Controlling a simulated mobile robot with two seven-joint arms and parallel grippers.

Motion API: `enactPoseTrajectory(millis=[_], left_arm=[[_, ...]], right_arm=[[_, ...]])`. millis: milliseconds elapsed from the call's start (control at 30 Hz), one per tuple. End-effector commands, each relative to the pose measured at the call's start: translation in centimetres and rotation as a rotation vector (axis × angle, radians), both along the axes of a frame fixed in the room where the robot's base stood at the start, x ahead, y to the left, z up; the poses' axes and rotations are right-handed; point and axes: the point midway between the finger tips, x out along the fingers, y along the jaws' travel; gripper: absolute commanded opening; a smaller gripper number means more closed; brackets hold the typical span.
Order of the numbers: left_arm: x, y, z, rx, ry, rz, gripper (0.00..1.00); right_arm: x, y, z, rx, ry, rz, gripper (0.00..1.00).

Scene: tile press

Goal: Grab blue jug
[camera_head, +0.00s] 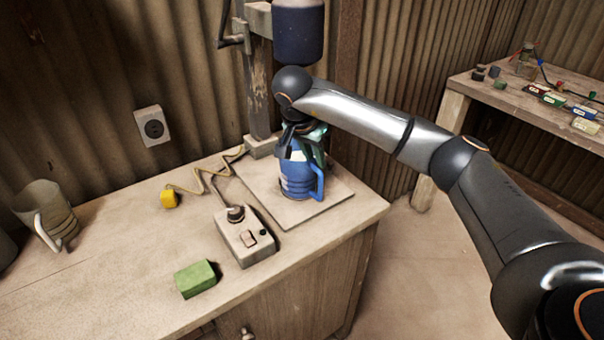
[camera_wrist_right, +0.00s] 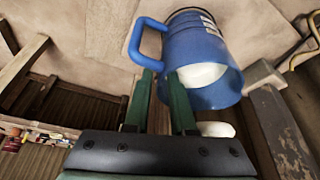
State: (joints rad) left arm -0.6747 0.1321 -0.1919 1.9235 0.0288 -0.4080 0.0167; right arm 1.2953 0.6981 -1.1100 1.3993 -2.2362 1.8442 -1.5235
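The blue jug (camera_head: 296,178) stands upright on the flat base board of the press, its handle to the right in the head view. My right gripper (camera_head: 300,143) points down at the jug's top from above. In the right wrist view the jug (camera_wrist_right: 205,50) fills the upper middle, its handle to the left and something white inside its mouth. There the two green fingers (camera_wrist_right: 163,78) are apart, one near the handle and one overlapping the mouth. The gripper looks open; whether a finger touches the jug is unclear. My left gripper is not in view.
The press column (camera_head: 258,95) and a dark blue cylinder (camera_head: 298,32) stand close behind and above. A side table (camera_head: 530,105) holds small items.

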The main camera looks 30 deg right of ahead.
Motion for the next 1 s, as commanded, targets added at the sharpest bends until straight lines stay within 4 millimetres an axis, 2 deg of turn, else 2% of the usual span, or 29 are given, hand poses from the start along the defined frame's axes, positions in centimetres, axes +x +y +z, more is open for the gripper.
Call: enactPoseTrajectory(millis=[100,300,533,1000], left_arm=[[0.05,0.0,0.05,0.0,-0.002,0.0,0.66],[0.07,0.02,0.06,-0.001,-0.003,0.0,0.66],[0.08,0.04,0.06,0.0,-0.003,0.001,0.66],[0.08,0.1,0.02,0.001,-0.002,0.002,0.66]], right_arm=[[0.1,-0.26,-0.63,0.001,0.001,-0.001,0.23],[0.11,-0.26,-0.65,0.0,0.0,-0.001,0.23],[0.11,-0.24,-0.62,0.0,0.0,0.0,0.0],[0.09,-0.27,-0.62,-0.001,0.0,-0.001,0.0]])
